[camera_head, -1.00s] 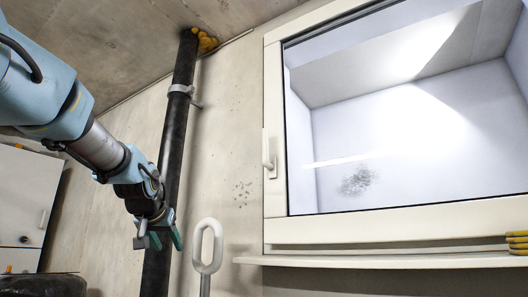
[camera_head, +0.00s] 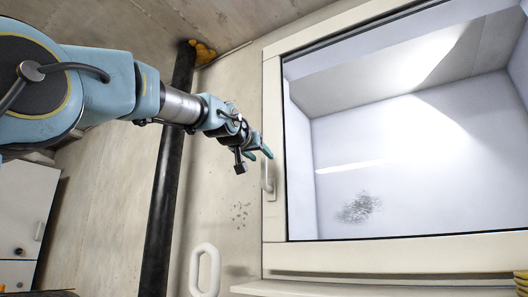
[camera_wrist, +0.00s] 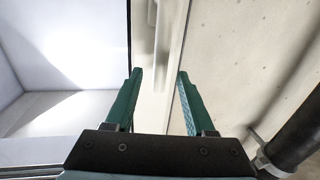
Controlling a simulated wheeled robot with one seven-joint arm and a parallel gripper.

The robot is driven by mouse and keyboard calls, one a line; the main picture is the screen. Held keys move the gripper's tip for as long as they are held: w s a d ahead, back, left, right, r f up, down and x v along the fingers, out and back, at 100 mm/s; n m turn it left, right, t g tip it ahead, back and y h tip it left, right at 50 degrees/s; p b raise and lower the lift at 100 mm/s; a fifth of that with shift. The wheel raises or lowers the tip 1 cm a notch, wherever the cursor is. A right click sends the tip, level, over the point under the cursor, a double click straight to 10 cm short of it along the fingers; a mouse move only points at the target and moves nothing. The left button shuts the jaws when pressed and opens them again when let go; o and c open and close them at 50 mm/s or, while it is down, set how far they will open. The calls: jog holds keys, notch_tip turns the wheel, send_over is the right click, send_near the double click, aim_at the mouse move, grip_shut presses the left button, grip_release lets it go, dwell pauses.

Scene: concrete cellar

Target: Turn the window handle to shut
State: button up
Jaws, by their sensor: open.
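The window (camera_head: 400,150) has a cream frame (camera_head: 273,110) around a large pane. Its pale handle (camera_head: 268,182) sits on the left side of the frame, with its grip standing roughly upright. My gripper (camera_head: 262,153) is at the handle's upper end in the head view, its teal fingers partly overlapping it. In the wrist view my gripper (camera_wrist: 160,74) is open, with a finger on each side of the frame strip. The handle (camera_wrist: 160,40) shows blurred beyond and between the fingertips. I cannot tell whether a finger touches it.
A black vertical pipe (camera_head: 168,190) runs along the concrete wall left of the window. A white loop-shaped piece (camera_head: 205,268) stands below the handle. A window sill (camera_head: 300,288) juts out under the frame. A white cabinet (camera_head: 24,215) is at the far left.

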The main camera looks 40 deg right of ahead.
aim_at(263, 158)
jog(key=shift+p+x, duration=0.75)
jog(key=shift+x, duration=1.05)
grip_shut()
